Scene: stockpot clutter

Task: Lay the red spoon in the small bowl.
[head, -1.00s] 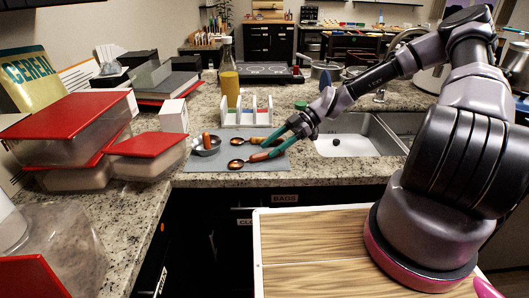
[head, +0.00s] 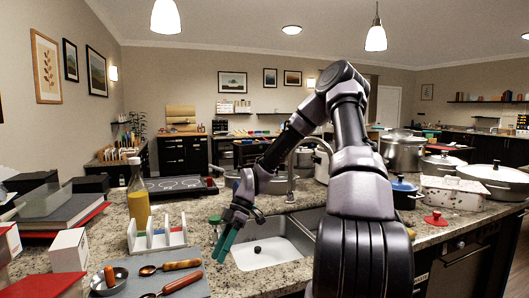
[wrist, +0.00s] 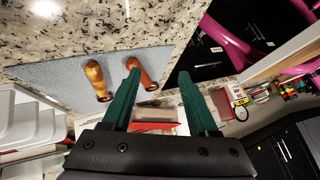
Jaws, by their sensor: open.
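The red spoon (head: 182,284) lies on the grey mat, its red-brown handle pointing right. A second spoon with an orange-brown handle (head: 180,265) lies just behind it. The small bowl (head: 120,286) stands on the mat left of both spoons, with an orange object (head: 109,276) in it. My gripper (head: 223,250) is open and empty, its green fingers right of the spoon handles near the sink edge. In the wrist view, the red handle (wrist: 141,77) shows close beside the left finger of my gripper (wrist: 158,72), the orange-brown one (wrist: 97,82) further left. The spoon heads are hidden there.
A white divided rack (head: 158,240) and an oil bottle (head: 138,200) stand behind the mat. The sink (head: 268,252) is right of my gripper.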

